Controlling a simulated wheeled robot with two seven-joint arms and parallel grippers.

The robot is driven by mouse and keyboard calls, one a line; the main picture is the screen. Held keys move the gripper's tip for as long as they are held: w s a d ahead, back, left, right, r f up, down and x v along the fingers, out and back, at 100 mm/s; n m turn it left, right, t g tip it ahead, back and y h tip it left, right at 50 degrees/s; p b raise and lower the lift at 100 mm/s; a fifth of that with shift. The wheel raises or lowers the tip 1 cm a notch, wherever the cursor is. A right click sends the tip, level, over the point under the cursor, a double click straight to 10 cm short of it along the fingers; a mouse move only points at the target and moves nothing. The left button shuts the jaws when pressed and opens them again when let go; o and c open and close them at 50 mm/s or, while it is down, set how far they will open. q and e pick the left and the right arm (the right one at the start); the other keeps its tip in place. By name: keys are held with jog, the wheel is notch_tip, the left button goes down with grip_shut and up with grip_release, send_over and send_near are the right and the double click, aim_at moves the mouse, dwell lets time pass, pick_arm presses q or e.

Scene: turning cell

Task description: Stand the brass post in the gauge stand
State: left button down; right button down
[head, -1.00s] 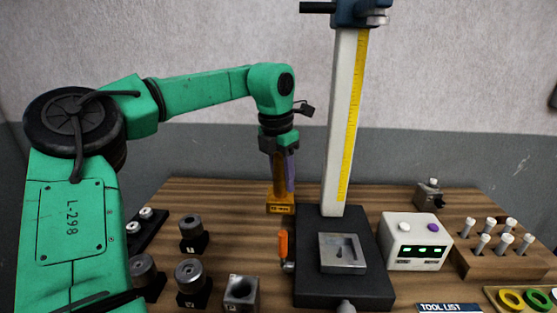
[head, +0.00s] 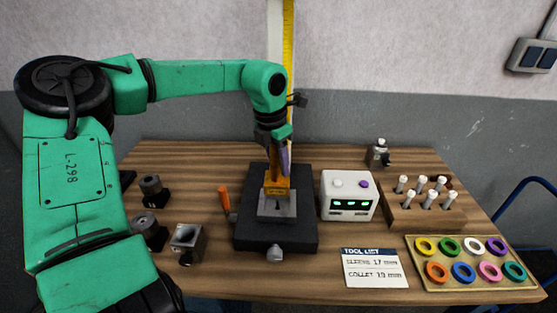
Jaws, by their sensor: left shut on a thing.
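My left gripper (head: 278,158) is shut on the brass post (head: 277,186), which hangs upright below it with a wider labelled foot. The gauge stand has a black base (head: 250,236) with a tall white column (head: 274,30) and yellow scale behind. A silver slotted block (head: 290,208) sits on the base. The post's foot is over the back part of this block, and the front of the dark slot shows below it. I cannot tell whether the foot touches the block or is just above it. My right gripper is not in view.
An orange-handled lever (head: 224,199) stands left of the base. A white box with a green display (head: 348,195) is close on the right. A peg rack (head: 405,219), a ring tray (head: 462,282), a tool list card (head: 374,268) and grey collets (head: 149,231) lie around.

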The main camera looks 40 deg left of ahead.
aim_at(279, 176)
pick_arm(q)
jog(key=shift+w+d+f+b, duration=0.1)
jog(key=shift+d+f+b, duration=0.1)
jog(key=shift+f+b, duration=0.3)
jog(key=shift+a+f+b, duration=0.15)
jog(key=shift+f+b, duration=0.5)
jog(key=shift+f, duration=0.65)
jog(key=shift+f+b, duration=0.3)
jog(key=shift+b, duration=0.05)
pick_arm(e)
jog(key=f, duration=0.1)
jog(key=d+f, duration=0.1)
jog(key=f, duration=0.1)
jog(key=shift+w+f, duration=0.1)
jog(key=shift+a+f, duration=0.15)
